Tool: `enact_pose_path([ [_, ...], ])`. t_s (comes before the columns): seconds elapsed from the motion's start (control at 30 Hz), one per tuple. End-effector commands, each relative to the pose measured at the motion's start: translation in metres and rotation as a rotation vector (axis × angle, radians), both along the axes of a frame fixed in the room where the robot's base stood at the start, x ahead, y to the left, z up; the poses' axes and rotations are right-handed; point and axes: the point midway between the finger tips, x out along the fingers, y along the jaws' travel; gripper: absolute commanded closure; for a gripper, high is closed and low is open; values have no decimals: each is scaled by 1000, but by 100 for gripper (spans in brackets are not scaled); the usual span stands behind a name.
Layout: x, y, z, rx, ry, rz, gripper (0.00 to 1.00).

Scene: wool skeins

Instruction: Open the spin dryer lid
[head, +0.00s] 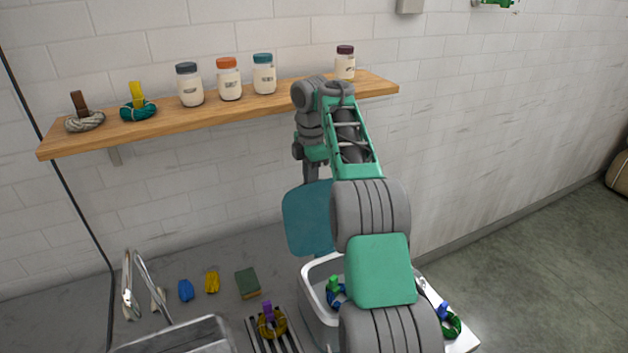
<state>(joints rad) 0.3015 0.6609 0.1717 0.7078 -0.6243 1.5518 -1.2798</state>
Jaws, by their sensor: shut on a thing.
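The spin dryer (309,287) is a white tub on the counter, partly hidden behind my arm. Its teal lid (306,222) stands raised, near upright, at the back of the tub, so the opening shows. Inside the tub lies a blue skein (337,299) with a green tag (333,284). My gripper (312,178) points down at the lid's upper edge and is shut on the lid; the fingertips are small and partly hidden by my arm.
A wooden shelf (215,115) with several jars and two tagged skeins runs behind my arm. On the counter are a metal sink (180,338), a faucet (128,285), a rack (259,334) with a yellow skein, and a green sponge (247,281). Another skein (450,322) lies at right.

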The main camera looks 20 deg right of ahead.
Motion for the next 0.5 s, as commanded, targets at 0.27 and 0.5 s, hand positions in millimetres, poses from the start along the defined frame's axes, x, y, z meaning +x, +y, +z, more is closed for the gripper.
enact_pose_path([
  [0.27,5,3,-4,7,-16,1,76],
  [0.5,5,1,-2,7,-17,-1,68],
])
